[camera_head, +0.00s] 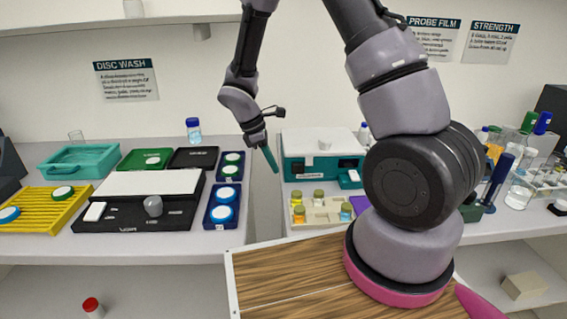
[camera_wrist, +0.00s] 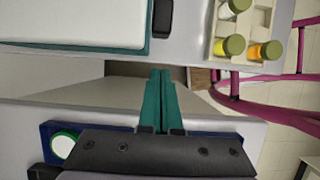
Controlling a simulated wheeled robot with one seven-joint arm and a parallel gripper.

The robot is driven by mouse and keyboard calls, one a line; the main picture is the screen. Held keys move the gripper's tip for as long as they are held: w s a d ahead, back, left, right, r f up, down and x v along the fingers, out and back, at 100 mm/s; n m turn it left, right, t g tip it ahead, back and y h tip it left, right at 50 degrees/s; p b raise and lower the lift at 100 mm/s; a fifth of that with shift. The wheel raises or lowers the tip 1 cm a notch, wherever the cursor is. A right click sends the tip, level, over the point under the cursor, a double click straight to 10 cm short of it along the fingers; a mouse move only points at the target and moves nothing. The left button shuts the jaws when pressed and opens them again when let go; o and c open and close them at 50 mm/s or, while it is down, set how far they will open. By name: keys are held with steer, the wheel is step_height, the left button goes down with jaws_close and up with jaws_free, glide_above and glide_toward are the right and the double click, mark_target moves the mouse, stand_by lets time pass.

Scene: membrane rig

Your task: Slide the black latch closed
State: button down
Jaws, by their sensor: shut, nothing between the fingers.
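In the wrist view a black rounded piece (camera_wrist: 162,18) sits beside the near edge of the white-topped teal box (camera_wrist: 75,22); I cannot tell for sure if it is the latch, or its position. In the head view the box (camera_head: 320,140) stands on the right-hand bench, with a dark strip low on its front. My gripper (camera_head: 272,163) points down at the box's left, apart from it. Its teal fingers (camera_wrist: 160,78) are shut and empty, above the gap between the benches.
A tray of vials (camera_head: 318,212) sits in front of the box. Left of my gripper are a blue tray with discs (camera_head: 223,207) and a black device with a white top (camera_head: 140,183). A wooden board (camera_head: 290,275) lies near me. Bottles and racks crowd the right.

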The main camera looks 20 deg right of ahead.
mark_target(295, 164)
steer(key=shift+s+d+r, duration=0.1)
steer(key=shift+s+d, duration=0.05)
steer(key=shift+d, duration=0.65)
steer(key=shift+s+d+r, duration=0.1)
steer(key=shift+s+d, duration=0.05)
steer(key=shift+d, duration=0.65)
steer(key=d, duration=0.3)
steer(key=shift+s+d, duration=0.3)
steer(key=shift+s, duration=0.05)
steer(key=shift+a, duration=0.1)
steer(key=shift+a, duration=0.3)
steer(key=a, duration=0.3)
steer(key=shift+w, duration=0.35)
steer(key=v, duration=1)
